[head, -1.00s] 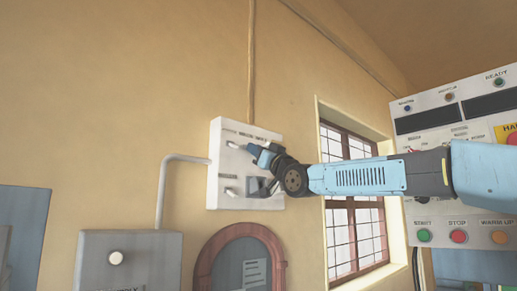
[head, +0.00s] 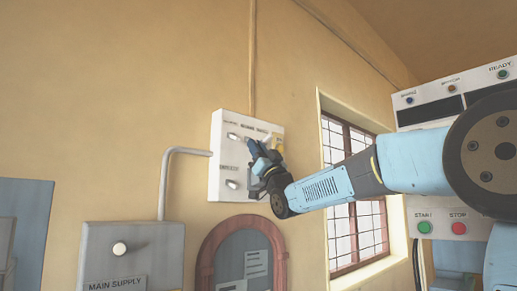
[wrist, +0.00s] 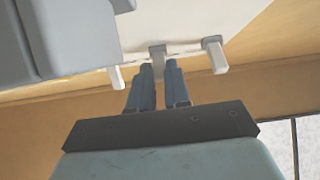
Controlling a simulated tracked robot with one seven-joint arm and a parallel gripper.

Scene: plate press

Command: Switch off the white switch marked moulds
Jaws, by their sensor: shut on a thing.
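A white switch panel (head: 219,160) is on the yellow wall, with a heading and small labels too blurred to read surely. Two white switch levers show on its left side, an upper one (head: 233,136) and a lower one (head: 231,184). My gripper (head: 256,152) is at the panel's right half and hides the switches there. In the wrist view my gripper (wrist: 158,78) is shut on a pale switch lever (wrist: 157,50), with one more lever (wrist: 117,78) to the left and another (wrist: 215,57) to the right. I cannot read which lever is marked moulds.
A grey main supply box (head: 130,248) with a round white knob is at lower left. A window (head: 352,220) and a control console with buttons (head: 441,228) are at right. A red-brown arched frame (head: 212,245) is below the panel.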

